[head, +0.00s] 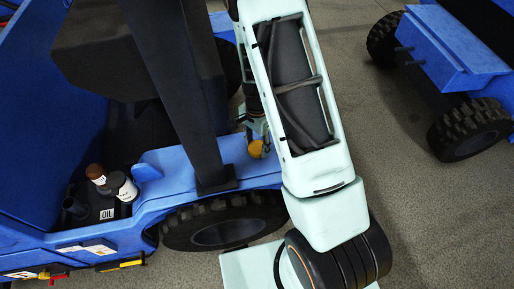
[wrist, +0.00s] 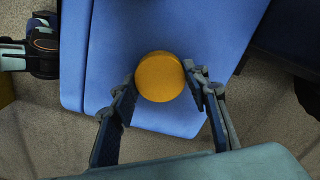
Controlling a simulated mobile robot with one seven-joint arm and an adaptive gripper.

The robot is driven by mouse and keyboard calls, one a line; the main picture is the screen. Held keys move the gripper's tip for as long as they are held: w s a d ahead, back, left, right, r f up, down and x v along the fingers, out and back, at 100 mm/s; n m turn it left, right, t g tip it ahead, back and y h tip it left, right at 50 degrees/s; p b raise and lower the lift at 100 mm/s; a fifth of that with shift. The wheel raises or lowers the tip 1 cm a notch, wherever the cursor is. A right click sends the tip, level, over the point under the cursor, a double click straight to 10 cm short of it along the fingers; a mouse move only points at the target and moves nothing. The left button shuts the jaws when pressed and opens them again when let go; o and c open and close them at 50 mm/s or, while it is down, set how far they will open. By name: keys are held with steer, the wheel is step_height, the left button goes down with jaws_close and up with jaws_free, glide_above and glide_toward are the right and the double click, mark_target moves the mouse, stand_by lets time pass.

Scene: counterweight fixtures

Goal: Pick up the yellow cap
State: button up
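The yellow cap (wrist: 160,77) is a round disc between the two fingers of my gripper (wrist: 160,78) in the wrist view. Both fingertips appear to touch its sides, so the gripper looks shut on it. The cap lies over a blue surface (wrist: 115,50) in that view. In the head view the cap (head: 256,149) shows at the end of my gripper (head: 257,140), beside the blue vehicle's fender (head: 175,172). My arm partly hides the gripper there. I cannot tell whether the cap rests on the blue surface or is above it.
A tray in the blue vehicle holds a white-labelled dark bottle (head: 122,187), a brown-capped bottle (head: 97,177) and a dark cup (head: 74,208). A dark post (head: 185,90) rises left of my gripper. Another blue vehicle (head: 450,55) stands at right, with bare floor between.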

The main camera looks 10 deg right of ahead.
steer(key=c, duration=0.3)
steer(key=shift+r, duration=0.1)
